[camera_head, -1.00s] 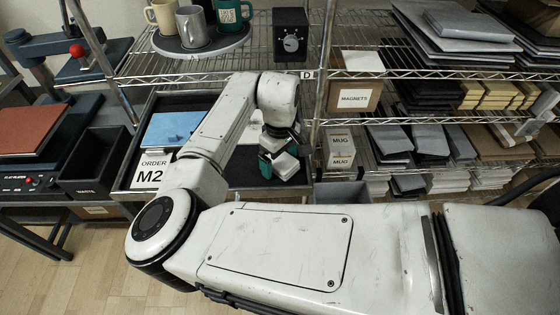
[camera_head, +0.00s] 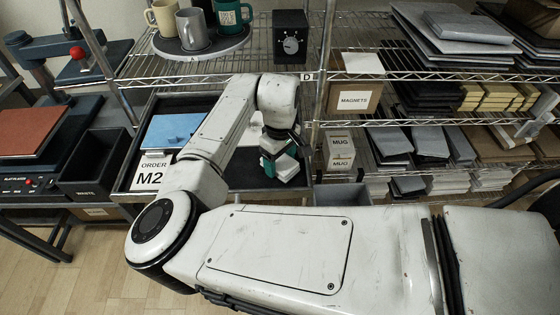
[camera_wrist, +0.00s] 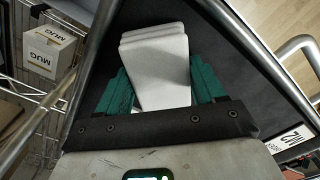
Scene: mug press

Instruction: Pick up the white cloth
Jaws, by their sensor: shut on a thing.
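The white cloth (camera_wrist: 158,65) is a thick folded pad with several layers showing. In the wrist view it sits between the two teal fingers of my gripper (camera_wrist: 160,80), which is shut on it. In the head view the cloth (camera_head: 286,168) shows at the end of my arm, over the dark work surface (camera_head: 240,177). My gripper (camera_head: 271,162) is partly hidden there by my wrist. I cannot tell whether the cloth touches the surface.
A blue pad (camera_head: 172,130) and an M2 order card (camera_head: 152,178) lie left of my arm. Mugs stand on a round tray (camera_head: 205,52) above, beside a black timer (camera_head: 290,37). A metal rack with mug boxes (camera_head: 340,150) stands to the right.

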